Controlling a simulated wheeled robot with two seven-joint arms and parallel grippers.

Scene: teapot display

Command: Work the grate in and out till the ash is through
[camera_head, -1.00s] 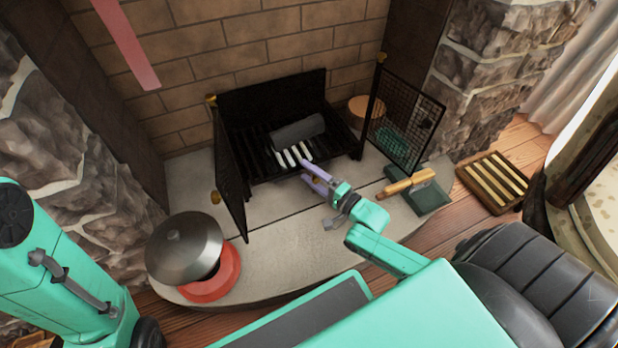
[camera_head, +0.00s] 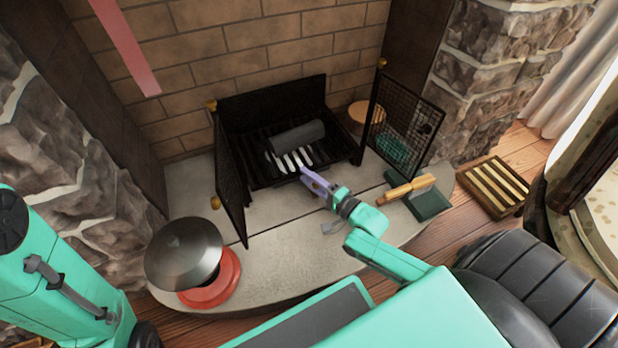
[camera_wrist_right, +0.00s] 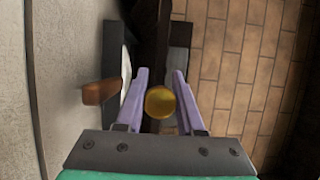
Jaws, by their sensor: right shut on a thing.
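The fire grate (camera_head: 250,176) is a black barred frame in the open fireplace. Pale bars (camera_head: 290,161) show at its front, below a dark grey log (camera_head: 297,135). My right gripper (camera_head: 312,180) has lavender fingers and is just in front of these bars, low over the hearth. In the right wrist view, a round brass knob (camera_wrist_right: 160,102) sits between the two fingers, and the gripper is shut on it. What the knob joins to is hidden. I cannot make out any ash. My left gripper is out of view.
Mesh doors stand open at left (camera_head: 230,185) and right (camera_head: 408,120). A grey metal dome (camera_head: 184,254) rests over a red ring (camera_head: 222,283). A wooden-handled tool (camera_head: 408,188) lies on a green pan (camera_head: 430,205). A slatted wooden tray (camera_head: 493,187) is on the floor.

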